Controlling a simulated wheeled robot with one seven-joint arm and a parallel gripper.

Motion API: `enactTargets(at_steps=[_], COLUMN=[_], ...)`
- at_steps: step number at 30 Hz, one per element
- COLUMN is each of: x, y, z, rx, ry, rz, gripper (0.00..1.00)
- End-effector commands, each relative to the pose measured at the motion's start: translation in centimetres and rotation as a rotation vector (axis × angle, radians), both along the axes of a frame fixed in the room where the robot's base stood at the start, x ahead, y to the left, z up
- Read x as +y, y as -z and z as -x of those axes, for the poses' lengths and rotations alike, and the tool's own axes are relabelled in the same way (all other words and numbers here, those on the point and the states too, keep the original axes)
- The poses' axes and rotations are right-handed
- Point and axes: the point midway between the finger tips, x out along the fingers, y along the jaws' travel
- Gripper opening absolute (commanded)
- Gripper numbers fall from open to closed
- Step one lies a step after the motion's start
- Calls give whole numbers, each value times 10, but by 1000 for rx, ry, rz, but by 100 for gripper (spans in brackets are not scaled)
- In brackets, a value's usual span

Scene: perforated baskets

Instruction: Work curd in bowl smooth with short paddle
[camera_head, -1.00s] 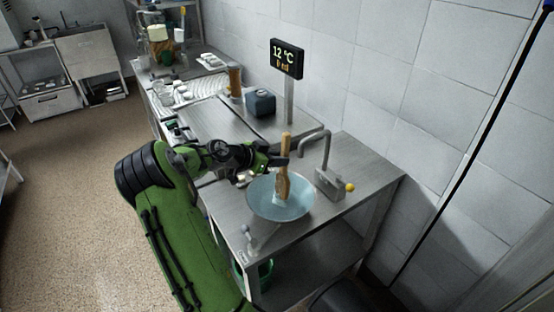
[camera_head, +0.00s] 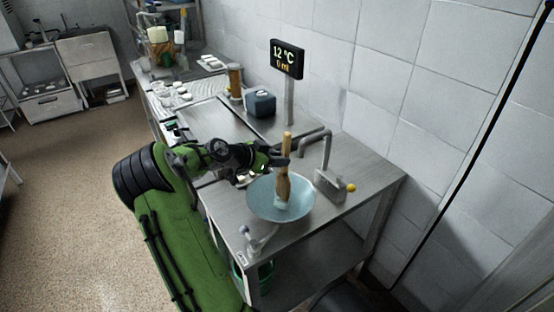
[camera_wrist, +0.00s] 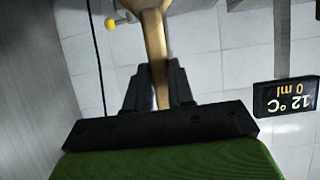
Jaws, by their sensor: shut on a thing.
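A pale blue bowl (camera_head: 262,203) stands on the steel table near its front left part. The wooden paddle (camera_head: 283,185) is nearly upright, with its lower end down inside the bowl. A small whitish patch, perhaps curd, shows at the paddle's foot; the rest of the contents is hard to make out. My gripper (camera_head: 283,163) is above the bowl's far rim, shut on the paddle's handle. In the wrist view the black fingers of my gripper (camera_wrist: 159,85) close on both sides of the paddle (camera_wrist: 154,35).
A steel tap (camera_head: 327,155) and a block with a yellow knob (camera_head: 350,187) stand right of the bowl. A display (camera_head: 287,58) on a post reads 12 °C and 0 ml. A small fixture (camera_head: 255,243) sits at the front corner. A dark blue box (camera_head: 261,103) stands behind.

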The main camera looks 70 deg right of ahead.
Motion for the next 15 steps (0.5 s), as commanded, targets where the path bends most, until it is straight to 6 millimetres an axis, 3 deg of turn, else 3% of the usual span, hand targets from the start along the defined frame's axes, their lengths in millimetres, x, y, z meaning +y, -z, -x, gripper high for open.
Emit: enactTargets(at_steps=[7, 15], x=[-5, 2], y=[2, 2], z=[-7, -1], rx=[-1, -2], ry=[0, 0], rz=[2, 1], gripper=[0, 0])
